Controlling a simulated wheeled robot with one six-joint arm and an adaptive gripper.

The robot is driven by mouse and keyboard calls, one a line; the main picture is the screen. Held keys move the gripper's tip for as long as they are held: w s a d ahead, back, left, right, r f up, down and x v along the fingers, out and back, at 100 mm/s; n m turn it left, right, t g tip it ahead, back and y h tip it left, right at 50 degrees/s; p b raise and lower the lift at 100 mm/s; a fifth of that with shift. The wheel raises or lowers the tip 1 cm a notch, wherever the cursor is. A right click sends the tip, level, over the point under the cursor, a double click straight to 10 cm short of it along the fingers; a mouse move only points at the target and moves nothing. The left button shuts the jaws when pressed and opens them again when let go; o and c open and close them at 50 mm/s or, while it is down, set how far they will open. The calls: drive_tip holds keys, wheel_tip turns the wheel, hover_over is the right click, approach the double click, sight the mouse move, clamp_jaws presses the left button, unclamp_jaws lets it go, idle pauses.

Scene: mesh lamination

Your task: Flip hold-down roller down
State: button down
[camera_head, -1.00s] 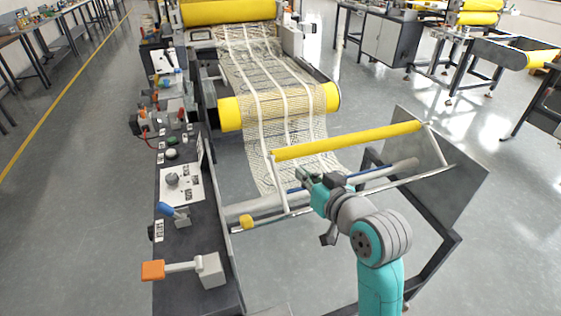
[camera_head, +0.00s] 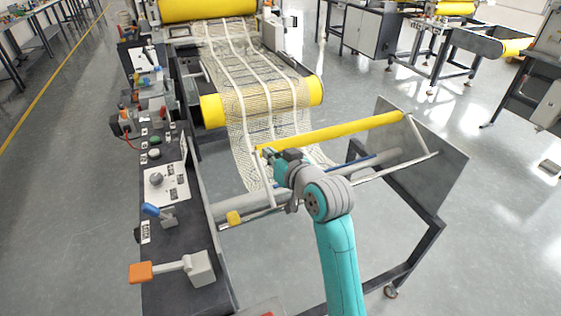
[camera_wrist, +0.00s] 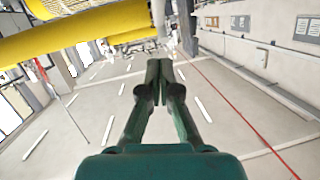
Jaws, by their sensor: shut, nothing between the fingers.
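The yellow hold-down roller (camera_head: 335,130) stands raised on its two pale side arms, above the lower grey roller and the bar at the machine's near end. In the wrist view the yellow roller (camera_wrist: 90,32) crosses the upper left, close to my gripper. My gripper (camera_head: 264,153) is near the left end of the roller, by the left side arm (camera_head: 262,180). In the wrist view the fingers of my gripper (camera_wrist: 159,66) are closed together and empty. I cannot tell whether it touches the roller.
White mesh (camera_head: 255,105) runs down over a wide yellow roller (camera_head: 212,110) behind. At left, a dark control panel (camera_head: 185,285) carries knobs and an orange-handled lever (camera_head: 141,272). A grey side plate (camera_head: 440,170) bounds the right end. Floor at the lower right is clear.

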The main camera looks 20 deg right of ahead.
sight(257, 154)
drive_tip(key=shift+w+a+f, duration=0.25)
drive_tip(key=shift+w+f, duration=0.5)
drive_tip(key=shift+f, duration=0.15)
drive_tip(key=shift+w+a+f, duration=0.25)
drive_tip(key=shift+w+f, duration=0.5)
drive_tip(key=shift+f, duration=0.15)
